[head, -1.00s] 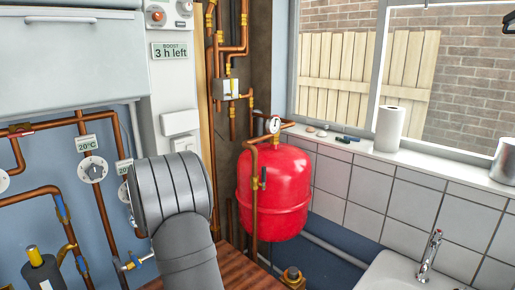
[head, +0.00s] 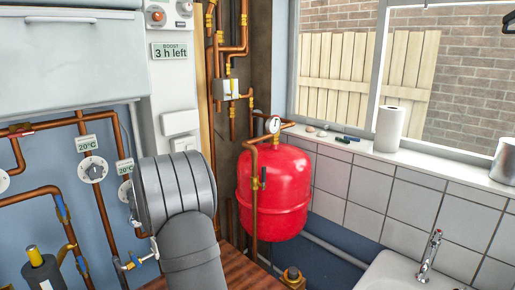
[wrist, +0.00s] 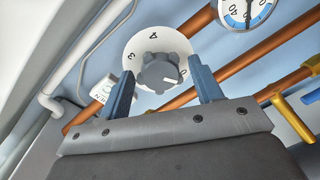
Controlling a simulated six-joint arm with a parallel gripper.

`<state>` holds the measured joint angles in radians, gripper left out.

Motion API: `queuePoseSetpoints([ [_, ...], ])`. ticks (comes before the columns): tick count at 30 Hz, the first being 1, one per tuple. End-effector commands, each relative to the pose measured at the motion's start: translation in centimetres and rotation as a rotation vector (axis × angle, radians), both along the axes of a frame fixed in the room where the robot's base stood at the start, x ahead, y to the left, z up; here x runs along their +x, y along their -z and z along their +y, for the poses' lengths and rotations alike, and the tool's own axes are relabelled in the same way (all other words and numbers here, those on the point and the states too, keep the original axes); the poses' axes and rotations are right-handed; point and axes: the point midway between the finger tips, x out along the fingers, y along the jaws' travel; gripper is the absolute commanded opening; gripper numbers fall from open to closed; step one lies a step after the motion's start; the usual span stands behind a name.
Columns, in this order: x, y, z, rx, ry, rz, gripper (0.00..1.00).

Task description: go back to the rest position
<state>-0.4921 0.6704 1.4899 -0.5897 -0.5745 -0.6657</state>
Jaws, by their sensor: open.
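My gripper (wrist: 162,75) is open in the wrist view, with its two blue fingers apart and nothing held. A grey knob (wrist: 159,74) on a white numbered dial (wrist: 146,45) shows between the fingertips. I cannot tell how far beyond them it is. In the head view my grey arm stands at the lower middle and hides my gripper.
Copper pipes (head: 101,205) and another dial (head: 93,169) are left of my arm. A red tank (head: 275,190) stands close on its right. A white sink (head: 395,272) is at lower right. A paper roll (head: 389,129) stands on the window sill. A gauge (wrist: 246,8) shows in the wrist view.

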Motion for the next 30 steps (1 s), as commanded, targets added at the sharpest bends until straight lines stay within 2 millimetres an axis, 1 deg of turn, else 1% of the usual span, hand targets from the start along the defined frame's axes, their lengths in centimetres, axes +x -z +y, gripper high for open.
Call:
queuePoseSetpoints([
  [21,0.07,0.12,-0.07,0.367,0.0,0.368,0.59],
  [30,0.06,0.14,-0.07,0.457,0.001,0.459,0.59],
])
